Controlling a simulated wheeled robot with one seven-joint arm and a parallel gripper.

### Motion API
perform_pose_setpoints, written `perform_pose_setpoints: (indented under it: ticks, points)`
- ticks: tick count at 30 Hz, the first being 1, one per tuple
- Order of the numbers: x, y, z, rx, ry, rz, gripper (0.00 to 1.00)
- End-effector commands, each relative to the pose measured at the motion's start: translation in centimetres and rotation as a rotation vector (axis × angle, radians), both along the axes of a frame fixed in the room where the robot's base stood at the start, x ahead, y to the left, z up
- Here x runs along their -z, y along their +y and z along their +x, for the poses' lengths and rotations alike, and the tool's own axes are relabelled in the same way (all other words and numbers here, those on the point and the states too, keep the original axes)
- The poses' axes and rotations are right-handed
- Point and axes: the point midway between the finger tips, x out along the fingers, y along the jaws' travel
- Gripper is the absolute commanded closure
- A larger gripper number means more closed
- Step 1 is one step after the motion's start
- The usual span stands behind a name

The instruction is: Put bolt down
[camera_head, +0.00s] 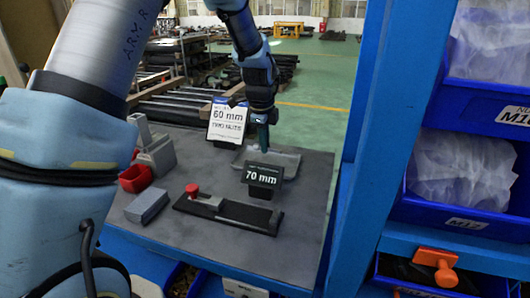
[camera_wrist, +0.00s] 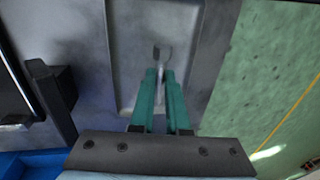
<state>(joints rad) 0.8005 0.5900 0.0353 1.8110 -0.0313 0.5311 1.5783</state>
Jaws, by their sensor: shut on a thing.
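My gripper (camera_head: 264,138) is over the shallow grey tray (camera_head: 290,163) at the back right of the grey table. In the wrist view, its teal fingers (camera_wrist: 160,76) are close together, shut on the bolt (camera_wrist: 160,66), a thin grey piece between the fingertips. The fingers are above the tray's floor, and its raised rim (camera_wrist: 197,72) runs to their right. I cannot tell whether the bolt touches the tray. In the head view, the bolt is too small to make out.
A "70 mm" sign (camera_head: 264,175) stands just in front of the tray, and a "60 mm" sign (camera_head: 227,121) to its left. A black fixture with a red knob (camera_head: 192,189), a grey block (camera_head: 147,205) and a red bin (camera_head: 135,178) lie nearer. A blue rack post (camera_head: 368,150) rises at right.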

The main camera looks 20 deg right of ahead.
Motion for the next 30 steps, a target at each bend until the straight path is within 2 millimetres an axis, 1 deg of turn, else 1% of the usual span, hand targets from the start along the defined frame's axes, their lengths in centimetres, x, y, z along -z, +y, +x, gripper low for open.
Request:
perform_pose_setpoints:
  ticks: [6,9,17,21,22,23,30]
  points:
    - [2.7,0.0,-0.1,0.000,0.002,0.002,1.00]
    - [3.6,0.0,0.0,0.000,0.000,0.001,1.00]
    - [3.8,0.0,0.0,0.000,-0.001,-0.001,1.00]
    - [4.3,0.0,0.0,0.000,0.000,0.000,1.00]
    - [4.2,0.0,0.0,0.000,0.000,0.000,0.84]
    - [4.2,0.0,0.0,0.000,0.000,0.000,0.83]
    - [4.0,0.0,0.0,0.000,0.001,0.001,0.83]
